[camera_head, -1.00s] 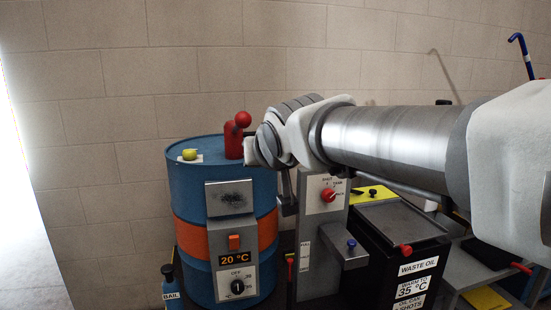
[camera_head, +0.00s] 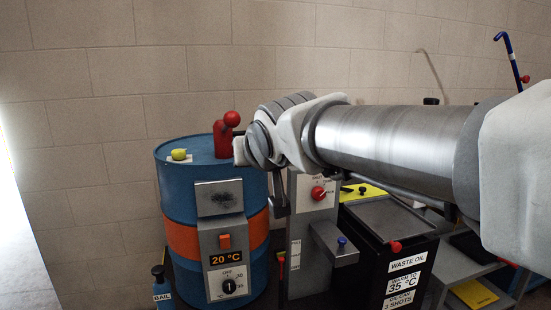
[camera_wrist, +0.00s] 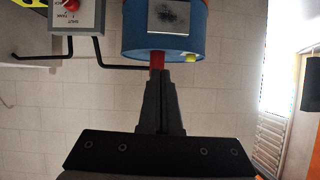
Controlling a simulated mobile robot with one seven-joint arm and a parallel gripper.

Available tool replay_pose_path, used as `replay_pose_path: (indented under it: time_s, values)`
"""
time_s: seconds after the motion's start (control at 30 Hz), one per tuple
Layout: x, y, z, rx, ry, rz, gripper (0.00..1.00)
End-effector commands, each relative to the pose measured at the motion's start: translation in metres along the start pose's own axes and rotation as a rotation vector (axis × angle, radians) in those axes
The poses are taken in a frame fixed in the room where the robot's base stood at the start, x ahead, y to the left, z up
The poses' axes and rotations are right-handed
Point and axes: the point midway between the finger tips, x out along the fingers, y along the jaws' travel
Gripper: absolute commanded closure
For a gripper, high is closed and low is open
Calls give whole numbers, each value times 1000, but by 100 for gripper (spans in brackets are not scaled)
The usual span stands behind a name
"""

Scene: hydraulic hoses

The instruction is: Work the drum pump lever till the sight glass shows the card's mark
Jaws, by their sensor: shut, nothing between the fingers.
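The blue drum (camera_head: 185,205) with an orange band stands at the left. On its lid is a red upright part with a red ball (camera_head: 232,118), partly behind my wrist. A black bin carries a card (camera_head: 402,283) reading "WASTE OIL", "WARM TO 35 °C", "OIL CAN 3 SHOTS". No sight glass level can be made out. In the wrist view, which is upside down, my gripper (camera_wrist: 157,80) is shut and empty. Its fingertips point at the red part (camera_wrist: 157,61) by the drum; I cannot tell whether they touch.
The drum's box shows 20 °C (camera_head: 226,260) above a black dial (camera_head: 229,287). A grey panel with a red knob (camera_head: 318,193) stands right of the drum. A blue rod (camera_head: 509,55) rises at the far right. A blue bottle (camera_head: 160,290) is at lower left.

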Motion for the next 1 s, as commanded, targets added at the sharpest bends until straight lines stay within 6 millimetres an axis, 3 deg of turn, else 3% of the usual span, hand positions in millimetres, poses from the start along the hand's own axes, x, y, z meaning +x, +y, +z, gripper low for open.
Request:
replay_pose_path:
  time_s: [0.27, 1.0]
  values:
    - [-2, 1, -10, 3, -10, 2, 100]
    - [-13, 10, -126, 58, -211, 9, 100]
